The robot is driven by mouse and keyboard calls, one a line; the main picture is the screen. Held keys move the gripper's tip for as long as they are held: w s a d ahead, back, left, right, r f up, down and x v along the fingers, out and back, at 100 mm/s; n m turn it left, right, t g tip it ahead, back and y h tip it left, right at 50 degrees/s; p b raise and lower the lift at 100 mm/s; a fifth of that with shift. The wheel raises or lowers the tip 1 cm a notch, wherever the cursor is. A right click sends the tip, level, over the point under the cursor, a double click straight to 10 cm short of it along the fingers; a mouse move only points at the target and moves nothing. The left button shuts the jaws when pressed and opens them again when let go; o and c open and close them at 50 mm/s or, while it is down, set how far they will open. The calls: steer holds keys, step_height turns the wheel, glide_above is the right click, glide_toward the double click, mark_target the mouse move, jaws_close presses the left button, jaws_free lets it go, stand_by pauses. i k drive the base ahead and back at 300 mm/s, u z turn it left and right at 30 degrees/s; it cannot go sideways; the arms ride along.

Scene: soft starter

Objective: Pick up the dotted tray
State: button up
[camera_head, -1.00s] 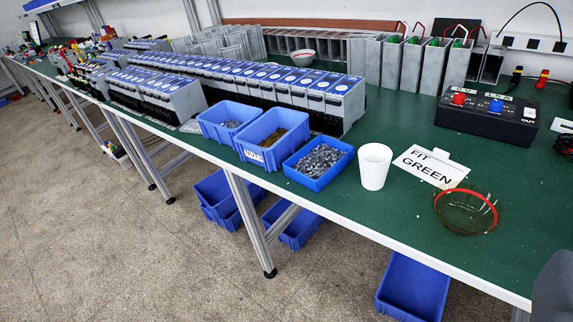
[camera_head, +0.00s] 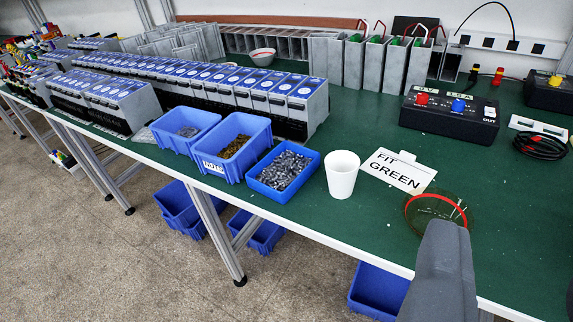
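No tray with a clear dotted pattern stands out. A blue tray of small grey metal parts (camera_head: 283,170) looks speckled and sits near the bench's front edge, left of a white cup. A see-through bowl with a red band (camera_head: 437,211) sits on the right of the bench. A grey part of my gripper (camera_head: 445,270) rises from the bottom right and covers the bowl's lower right side in the picture. It is right of the speckled tray and apart from it. A dark sliver shows at the right edge. Whether the gripper is open is not clear.
Two blue bins (camera_head: 232,146) and rows of grey-and-black units (camera_head: 230,90) stand left of the tray. A black power box (camera_head: 450,113) is behind. Blue bins (camera_head: 378,290) hang below the bench.

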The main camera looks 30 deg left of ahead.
mark_target(281, 174)
steer(key=i, duration=0.85)
